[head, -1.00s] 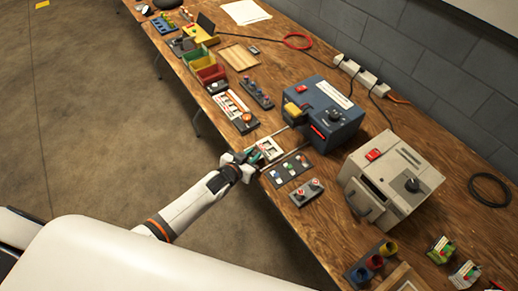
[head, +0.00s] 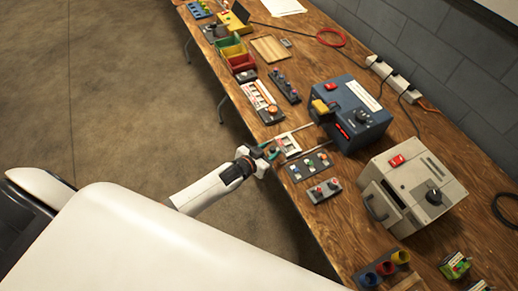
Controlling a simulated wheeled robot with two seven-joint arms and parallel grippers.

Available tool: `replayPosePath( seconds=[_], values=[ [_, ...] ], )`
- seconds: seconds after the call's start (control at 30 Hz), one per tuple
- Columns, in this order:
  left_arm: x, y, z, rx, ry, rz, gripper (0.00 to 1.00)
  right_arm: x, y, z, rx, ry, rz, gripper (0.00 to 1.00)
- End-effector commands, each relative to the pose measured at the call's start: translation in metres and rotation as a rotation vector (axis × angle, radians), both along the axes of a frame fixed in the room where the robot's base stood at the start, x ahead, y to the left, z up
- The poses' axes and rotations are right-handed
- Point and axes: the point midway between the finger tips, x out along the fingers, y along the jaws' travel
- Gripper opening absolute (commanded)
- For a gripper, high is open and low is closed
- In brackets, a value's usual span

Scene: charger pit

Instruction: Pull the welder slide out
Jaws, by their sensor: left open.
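The welder (head: 352,112) is a blue box with a black knob, a red switch and a yellow part at its front. Its slide (head: 288,146), a pale plate with cut-outs, stands out from the welder's front between two thin rails, near the table's front edge. My left gripper (head: 270,152) is open at the slide's outer end, with its teal-tipped fingers close to that end. I cannot tell whether they touch it. My right gripper is not in view.
A grey machine (head: 410,188) with a handle stands right of the welder. A button strip (head: 308,166) and a small grey box (head: 324,190) lie just right of the slide. An orange-and-white panel (head: 262,101) lies to its left. Floor is clear before the table.

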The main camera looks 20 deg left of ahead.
Motion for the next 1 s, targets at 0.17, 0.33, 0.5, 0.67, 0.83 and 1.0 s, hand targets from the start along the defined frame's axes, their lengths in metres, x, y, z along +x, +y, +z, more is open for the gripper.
replayPosePath(
  seconds=[0.17, 0.33, 0.5, 0.67, 0.83, 1.0],
  values=[
    [-0.031, 0.009, 0.011, 0.001, 0.003, -0.001, 0.42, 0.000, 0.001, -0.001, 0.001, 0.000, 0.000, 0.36],
    [-0.064, 0.018, 0.025, 0.002, 0.003, -0.002, 0.42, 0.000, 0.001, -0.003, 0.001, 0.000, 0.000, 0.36],
    [-0.088, 0.025, 0.036, 0.000, 0.001, 0.000, 0.42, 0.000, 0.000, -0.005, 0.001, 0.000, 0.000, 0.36],
    [-0.098, 0.028, 0.042, 0.001, 0.001, 0.000, 0.42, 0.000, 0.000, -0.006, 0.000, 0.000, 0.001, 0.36],
    [-0.100, 0.028, 0.043, 0.001, 0.000, 0.000, 0.42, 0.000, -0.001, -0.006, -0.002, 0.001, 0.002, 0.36],
    [-0.099, 0.028, 0.043, 0.001, 0.000, 0.000, 0.42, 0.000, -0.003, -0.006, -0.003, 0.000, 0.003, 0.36]
  ],
)
